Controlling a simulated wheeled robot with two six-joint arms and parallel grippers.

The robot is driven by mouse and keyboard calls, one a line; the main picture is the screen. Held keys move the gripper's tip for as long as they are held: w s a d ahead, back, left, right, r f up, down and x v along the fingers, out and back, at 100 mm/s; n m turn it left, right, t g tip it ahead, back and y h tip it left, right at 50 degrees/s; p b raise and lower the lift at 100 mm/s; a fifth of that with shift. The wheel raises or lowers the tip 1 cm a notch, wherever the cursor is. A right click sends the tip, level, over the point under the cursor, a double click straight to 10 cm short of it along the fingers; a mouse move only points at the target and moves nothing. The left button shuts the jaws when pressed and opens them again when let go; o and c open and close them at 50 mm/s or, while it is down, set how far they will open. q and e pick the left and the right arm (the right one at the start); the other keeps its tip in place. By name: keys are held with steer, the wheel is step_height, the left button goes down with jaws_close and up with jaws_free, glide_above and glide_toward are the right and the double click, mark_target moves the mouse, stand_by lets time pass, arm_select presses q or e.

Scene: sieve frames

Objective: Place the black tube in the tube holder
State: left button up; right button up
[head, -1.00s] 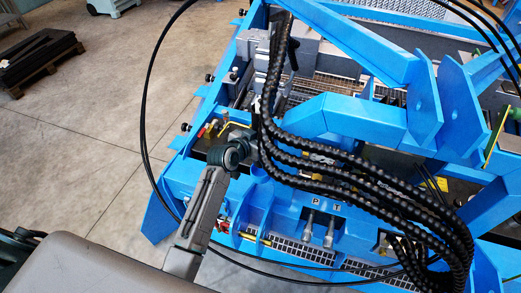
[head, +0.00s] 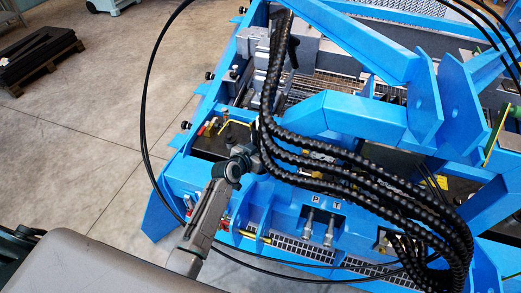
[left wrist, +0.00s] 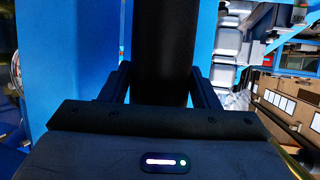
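My left arm comes in from the lower left in the head view. Its wrist is beside a bundle of ridged black tubes (head: 320,165) that arch down over the blue machine. My left gripper's fingers are hard to make out there, partly lost against the tubes. In the left wrist view a wide black tube (left wrist: 163,40) runs from the top edge down between the two fingers of my left gripper (left wrist: 165,82). The fingers stand apart, one at each side of it. Whether they press on it I cannot tell. I cannot pick out the tube holder. My right gripper is not in view.
The blue machine frame (head: 350,118) has thick beams and upright plates close to the tubes. A thin black cable (head: 147,110) loops at the left. Two metal fittings (head: 319,228) sit below the tubes. The concrete floor at left is open, with a dark stack (head: 38,55) beyond.

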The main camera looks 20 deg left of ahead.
arm_select(q)
steer(key=shift+o, duration=1.3)
steer(key=shift+r, duration=0.2)
steer(key=shift+s, duration=0.25)
steer(key=b+v, duration=0.1)
steer(key=v, duration=1)
steer(key=shift+s+r+b, duration=0.2)
steer(key=shift+s+b, duration=0.05)
steer(key=shift+b, duration=0.15)
steer(key=shift+a, duration=0.1)
